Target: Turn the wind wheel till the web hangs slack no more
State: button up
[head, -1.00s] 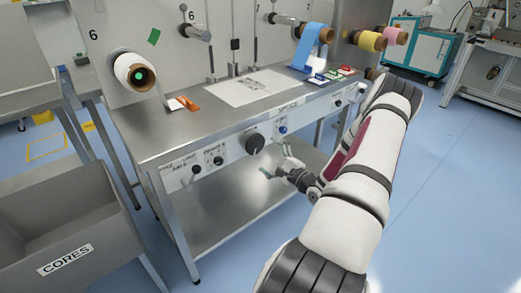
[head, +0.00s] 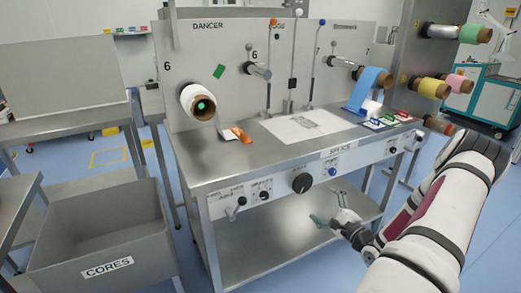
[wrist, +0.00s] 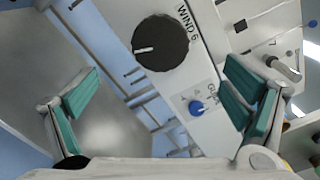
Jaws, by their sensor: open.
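The wind wheel is a round black knob (wrist: 160,42) marked WIND 6, with a white pointer mark at its left in the wrist view. In the head view the wind wheel (head: 302,183) sits on the bench's front panel. My gripper (head: 330,217) is open and empty, in front of and below the panel. In the wrist view the wheel lies beyond the gap between the fingers (wrist: 160,100), not touched. A blue web (head: 369,88) hangs from a roll to the bench top. A white roll (head: 194,101) is at the left; I cannot tell how its web runs.
A small blue knob (head: 332,171) is right of the wheel, and a dark knob (head: 242,201) is further left. A grey CORES bin (head: 106,267) stands at the lower left. Coloured blocks (head: 388,121) and a white sheet (head: 303,124) lie on the bench top.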

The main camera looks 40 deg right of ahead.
aim_at(304, 186)
dwell(0.3)
jog(key=w+d+n+b, duration=0.1)
jog(key=w+n+b, duration=0.2)
jog(key=n, duration=0.4)
jog(key=w+d+n+b, duration=0.1)
jog(key=w+n+b, duration=0.3)
jog(key=n+b, duration=0.2)
jog(key=w+d+n+b, duration=0.1)
jog(key=w+n+b, duration=0.3)
jog(key=n, duration=0.5)
jog(key=shift+w+f+n+b, duration=0.15)
jog(key=shift+f+n+b, duration=0.15)
jog(key=shift+b, duration=0.05)
jog(key=c, duration=1.2)
